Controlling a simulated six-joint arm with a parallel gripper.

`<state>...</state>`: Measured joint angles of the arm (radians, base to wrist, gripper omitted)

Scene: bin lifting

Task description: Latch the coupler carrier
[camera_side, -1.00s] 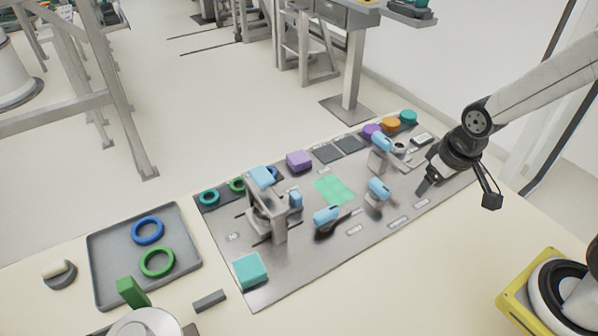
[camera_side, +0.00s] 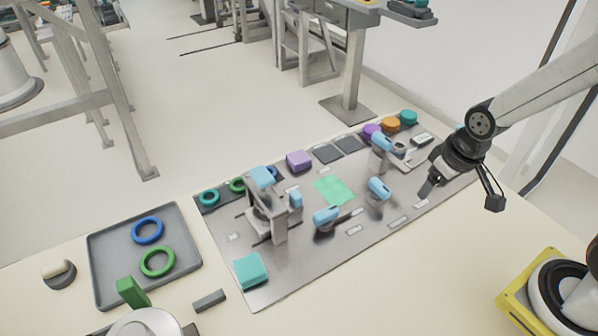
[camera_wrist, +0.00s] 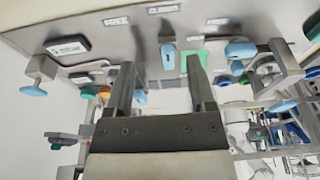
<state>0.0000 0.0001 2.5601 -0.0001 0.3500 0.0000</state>
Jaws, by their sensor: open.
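Several blue-handled fixtures stand on the grey metal work plate (camera_side: 290,262); I cannot tell for certain which is the coupler carrier. In the side view, a grey frame (camera_side: 278,228) with a blue top stands at the left. One blue handle (camera_side: 326,215) and another blue handle (camera_side: 378,188) are at the middle, and a blue-topped clamp (camera_side: 383,141) is farther right. My gripper (camera_side: 428,188) is over the plate's right end, apart from these fixtures. In the wrist view, my gripper (camera_wrist: 160,82) is open and empty, with a blue handle (camera_wrist: 168,58) showing beyond the gap between its fingers.
A green square (camera_side: 333,190) and dark pads (camera_side: 349,145) mark the plate. A purple block (camera_side: 298,161) and coloured round pieces (camera_side: 391,124) line its far edge. A grey tray (camera_side: 186,250) holds blue and green rings at the left. The table front is mostly clear.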

